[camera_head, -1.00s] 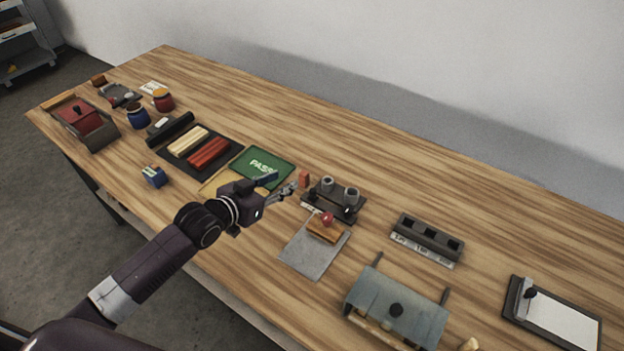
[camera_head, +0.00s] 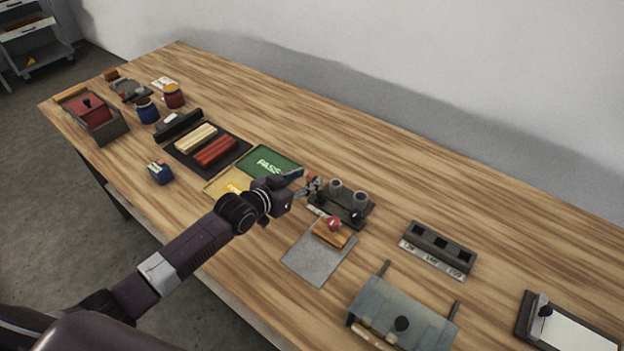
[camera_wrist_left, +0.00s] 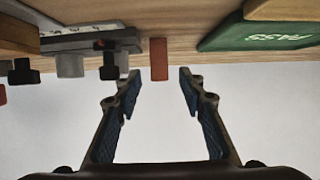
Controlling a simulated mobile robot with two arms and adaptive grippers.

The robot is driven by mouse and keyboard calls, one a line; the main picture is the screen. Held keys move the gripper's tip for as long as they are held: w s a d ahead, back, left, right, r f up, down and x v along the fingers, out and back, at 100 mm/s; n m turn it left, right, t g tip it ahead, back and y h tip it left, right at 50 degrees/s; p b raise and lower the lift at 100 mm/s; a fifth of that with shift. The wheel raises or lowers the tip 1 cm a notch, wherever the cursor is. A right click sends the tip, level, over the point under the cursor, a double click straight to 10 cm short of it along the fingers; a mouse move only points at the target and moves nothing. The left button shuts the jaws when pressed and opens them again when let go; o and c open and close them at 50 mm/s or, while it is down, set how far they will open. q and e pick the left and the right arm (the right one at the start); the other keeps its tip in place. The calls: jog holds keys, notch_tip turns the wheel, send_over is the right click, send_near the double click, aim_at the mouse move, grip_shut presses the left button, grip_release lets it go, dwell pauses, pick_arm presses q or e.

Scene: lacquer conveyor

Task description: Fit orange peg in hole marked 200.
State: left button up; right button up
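The orange peg (camera_head: 311,180) stands upright on the table just left of a dark fixture with two grey cylinders. In the left wrist view, where the table is at the top, the orange peg (camera_wrist_left: 158,59) lies between the spread fingertips. My left gripper (camera_head: 307,187) is open at the peg; its open fingers also show in the left wrist view (camera_wrist_left: 160,80). I see no clear contact with the peg. The dark block with three square holes (camera_head: 438,246) stands to the right, with a label strip in front; the rightmost label seems to read 200. My right gripper is not in view.
The dark fixture (camera_head: 325,208) is close right of the gripper. A green PASS mat (camera_head: 262,160) lies to the left. A red-knobbed wooden block (camera_head: 332,238) sits on a grey plate (camera_head: 305,262) in front. Bare table lies behind the fixture.

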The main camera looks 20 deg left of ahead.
pick_arm(q)
jog(key=shift+w+d+f, duration=0.25)
jog(key=shift+w+f, duration=0.05)
jog(key=shift+w, duration=0.3)
grip_shut()
jog(key=shift+r, duration=0.15)
